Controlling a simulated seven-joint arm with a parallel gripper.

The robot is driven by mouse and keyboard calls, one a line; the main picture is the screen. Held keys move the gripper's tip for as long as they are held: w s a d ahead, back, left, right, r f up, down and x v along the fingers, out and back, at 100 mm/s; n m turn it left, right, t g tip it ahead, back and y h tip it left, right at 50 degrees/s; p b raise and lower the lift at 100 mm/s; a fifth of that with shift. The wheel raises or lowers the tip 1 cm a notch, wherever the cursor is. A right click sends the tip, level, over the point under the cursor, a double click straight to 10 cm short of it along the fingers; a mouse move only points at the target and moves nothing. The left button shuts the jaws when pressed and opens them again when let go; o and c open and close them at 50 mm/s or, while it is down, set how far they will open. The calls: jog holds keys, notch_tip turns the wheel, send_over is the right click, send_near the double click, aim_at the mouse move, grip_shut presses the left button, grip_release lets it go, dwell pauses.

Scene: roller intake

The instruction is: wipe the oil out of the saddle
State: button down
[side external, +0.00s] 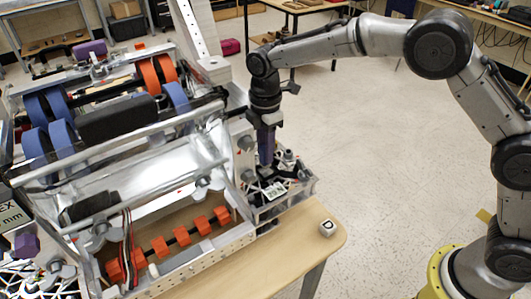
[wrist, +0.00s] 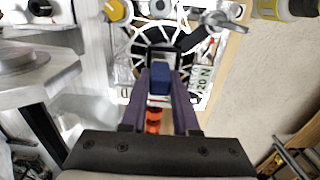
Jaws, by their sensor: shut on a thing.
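My gripper (side external: 266,158) points down over the tray of parts at the machine's right end. In the wrist view its purple fingers (wrist: 160,82) are shut on a small dark blue block (wrist: 160,76). A black, curved bracket (wrist: 165,48), which may be the saddle, lies just beyond the fingertips. I cannot tell whether the block touches it. I see no clear oil; the fingers and block hide part of the surface below.
A label reading "20 N" (wrist: 203,82) lies right of the fingers. The roller machine (side external: 150,150) stands close on the left, with orange blocks (side external: 160,246) along its front. Open floor lies to the right.

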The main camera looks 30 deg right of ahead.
jog(key=shift+r, duration=3.05)
